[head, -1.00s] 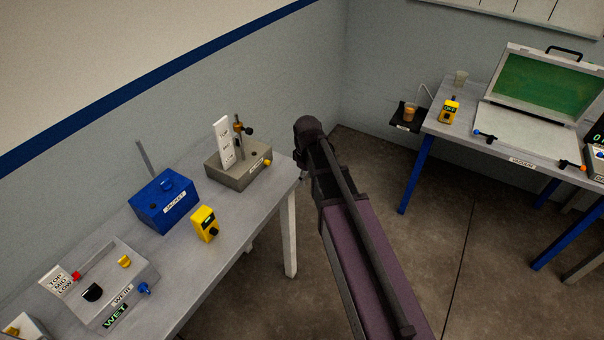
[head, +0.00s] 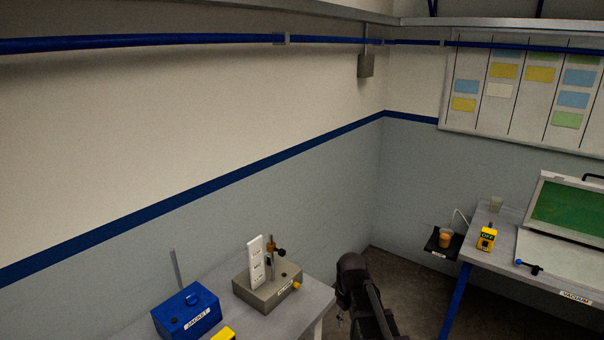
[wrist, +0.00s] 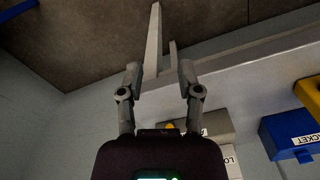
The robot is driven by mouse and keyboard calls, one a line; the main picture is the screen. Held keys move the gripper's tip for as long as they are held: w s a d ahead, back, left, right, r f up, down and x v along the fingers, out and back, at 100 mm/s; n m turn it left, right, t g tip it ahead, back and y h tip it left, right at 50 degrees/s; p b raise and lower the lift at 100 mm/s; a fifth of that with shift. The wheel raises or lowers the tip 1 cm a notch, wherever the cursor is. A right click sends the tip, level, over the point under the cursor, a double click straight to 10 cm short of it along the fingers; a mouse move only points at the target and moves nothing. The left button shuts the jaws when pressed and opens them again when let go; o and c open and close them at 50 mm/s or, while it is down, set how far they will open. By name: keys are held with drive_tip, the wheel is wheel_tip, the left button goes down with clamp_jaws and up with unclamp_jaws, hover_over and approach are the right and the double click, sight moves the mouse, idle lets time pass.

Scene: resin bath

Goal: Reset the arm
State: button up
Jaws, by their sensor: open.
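My gripper shows in the wrist view (wrist: 160,82), with its two fingers spread apart and nothing between them. Beyond the fingers are a table leg (wrist: 153,45) and the brown floor. In the head view my arm rises from the bottom edge, between the left table (head: 312,300) and the right table (head: 478,245). The fingers cannot be made out clearly there.
On the left table stand a blue box labelled JACKET (head: 187,312) and a grey block (head: 266,290) with an upright white scale. A small black shelf (head: 438,244) carries an orange cup.

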drive_tip(key=s+d+m, duration=0.4)
drive_tip(key=s+m, duration=0.2)
drive_tip(key=s, duration=0.3)
idle(1.9)
